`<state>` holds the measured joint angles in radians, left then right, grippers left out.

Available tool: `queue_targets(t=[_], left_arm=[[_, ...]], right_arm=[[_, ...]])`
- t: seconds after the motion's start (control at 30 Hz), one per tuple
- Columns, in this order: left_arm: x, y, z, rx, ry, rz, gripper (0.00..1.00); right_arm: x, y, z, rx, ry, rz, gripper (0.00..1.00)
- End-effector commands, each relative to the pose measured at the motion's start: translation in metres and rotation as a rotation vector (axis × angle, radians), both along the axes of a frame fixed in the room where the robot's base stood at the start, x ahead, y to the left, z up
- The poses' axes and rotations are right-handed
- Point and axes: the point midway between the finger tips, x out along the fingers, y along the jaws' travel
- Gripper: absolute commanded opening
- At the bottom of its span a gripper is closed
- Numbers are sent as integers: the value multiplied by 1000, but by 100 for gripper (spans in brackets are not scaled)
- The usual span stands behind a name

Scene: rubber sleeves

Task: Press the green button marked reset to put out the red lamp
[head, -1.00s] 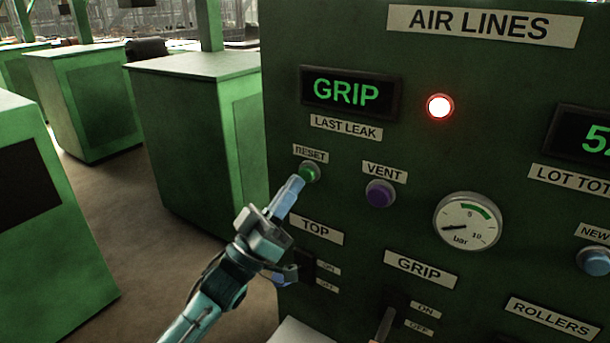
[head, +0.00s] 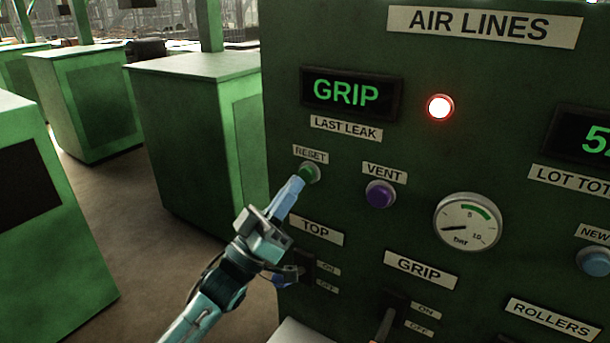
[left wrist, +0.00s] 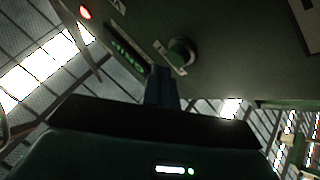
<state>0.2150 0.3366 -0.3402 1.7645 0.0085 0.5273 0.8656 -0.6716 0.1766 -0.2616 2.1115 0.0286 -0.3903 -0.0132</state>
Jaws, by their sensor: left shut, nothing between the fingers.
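The green button (head: 309,172) sits under the RESET label (head: 311,155) on the dark green AIR LINES panel (head: 350,40). My left gripper (head: 297,183) is shut and empty, its fingertips just at the lower left of the button; whether they touch it I cannot tell. In the left wrist view the button (left wrist: 182,52) stands just beyond the tip of my shut fingers (left wrist: 161,75). The red-rimmed lamp (head: 440,107) is lit, with a bright white centre; it glows red in the left wrist view (left wrist: 85,12). My right gripper is not in view.
A purple VENT button (head: 380,193) sits to the right of the green one, with a pressure gauge (head: 467,223) further right. Below are the TOP switch (head: 301,269) and the GRIP switch (head: 388,317). A display (head: 350,92) reads GRIP. Green cabinets (head: 185,130) stand at the left.

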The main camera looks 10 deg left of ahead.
Motion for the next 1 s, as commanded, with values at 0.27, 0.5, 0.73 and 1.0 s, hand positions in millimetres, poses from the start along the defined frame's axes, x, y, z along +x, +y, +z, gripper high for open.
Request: queue_targets(t=[0.27, 0.5, 0.73, 1.0], left_arm=[[0, 0, 0, 0, 0, 0, 0], [0, 0, 0, 0, 0, 0, 0], [2, -1, 0, -1, -1, 0, 0], [8, -3, 0, -1, 0, -1, 0]], right_arm=[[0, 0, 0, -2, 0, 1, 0], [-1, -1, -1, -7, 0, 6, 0], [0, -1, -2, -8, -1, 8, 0], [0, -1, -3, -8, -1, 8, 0]])
